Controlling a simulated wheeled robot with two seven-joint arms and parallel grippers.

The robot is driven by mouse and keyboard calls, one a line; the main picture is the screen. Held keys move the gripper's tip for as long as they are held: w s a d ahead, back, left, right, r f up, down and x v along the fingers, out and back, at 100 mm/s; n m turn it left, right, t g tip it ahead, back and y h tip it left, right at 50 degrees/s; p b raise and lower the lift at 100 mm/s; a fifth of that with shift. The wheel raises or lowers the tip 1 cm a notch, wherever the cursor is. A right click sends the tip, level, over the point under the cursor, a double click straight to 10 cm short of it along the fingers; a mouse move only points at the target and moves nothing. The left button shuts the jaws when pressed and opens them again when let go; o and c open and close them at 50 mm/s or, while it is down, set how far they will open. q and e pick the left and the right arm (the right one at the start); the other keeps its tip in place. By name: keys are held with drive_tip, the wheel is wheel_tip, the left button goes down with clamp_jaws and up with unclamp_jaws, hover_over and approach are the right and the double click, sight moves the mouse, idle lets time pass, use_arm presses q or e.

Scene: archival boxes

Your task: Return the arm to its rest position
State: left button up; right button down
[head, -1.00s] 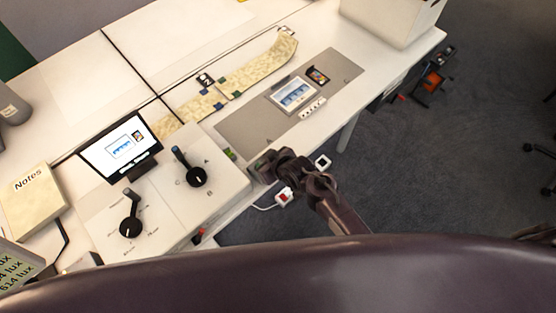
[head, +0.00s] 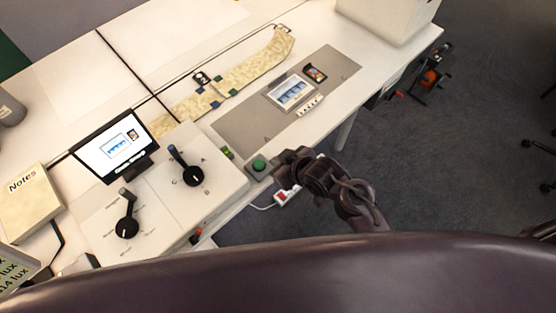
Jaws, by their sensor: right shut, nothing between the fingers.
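My right gripper (head: 283,158) is at the front edge of the white desk, at the end of my dark right arm (head: 345,190). It is shut with nothing in it. It is just to the right of a green push button (head: 259,165) on a small grey base, apart from it as far as I can tell. My left gripper is not in the head view.
Left of the button stand two lever panels with black levers (head: 187,170) (head: 127,220) and a small screen (head: 115,147). A grey mat (head: 240,128) holds a framed picture card (head: 291,91). A white box (head: 385,15) stands at the far right. Open floor (head: 430,170) lies right of the desk.

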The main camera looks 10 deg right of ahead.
idle(0.6)
drive_tip(key=s+d+f+m+g+h+b, duration=0.1)
drive_tip(key=s+d+f, duration=0.25)
drive_tip(key=f, duration=0.65)
drive_tip(key=s+d+f+m+g+h+b, duration=0.1)
drive_tip(key=s+d+f+b, duration=0.2)
drive_tip(key=f, duration=0.7)
drive_tip(key=s+d+f+m+g+h, duration=0.1)
drive_tip(key=s+d+f, duration=0.3)
drive_tip(key=f, duration=0.6)
drive_tip(key=s+d+f+m+g+h+b, duration=0.1)
drive_tip(key=s+d+f, duration=0.2)
drive_tip(key=s+f, duration=0.4)
drive_tip(key=s+d+f+g+h+b, duration=0.1)
drive_tip(key=s+d+f, duration=0.3)
drive_tip(key=s, duration=1.1)
wheel_tip(320, 180, down, 3)
drive_tip(key=shift+d+f+m+g, duration=0.25)
drive_tip(key=shift+m+g, duration=0.15)
drive_tip(key=shift+g, duration=0.3)
drive_tip(key=shift+s, duration=0.1)
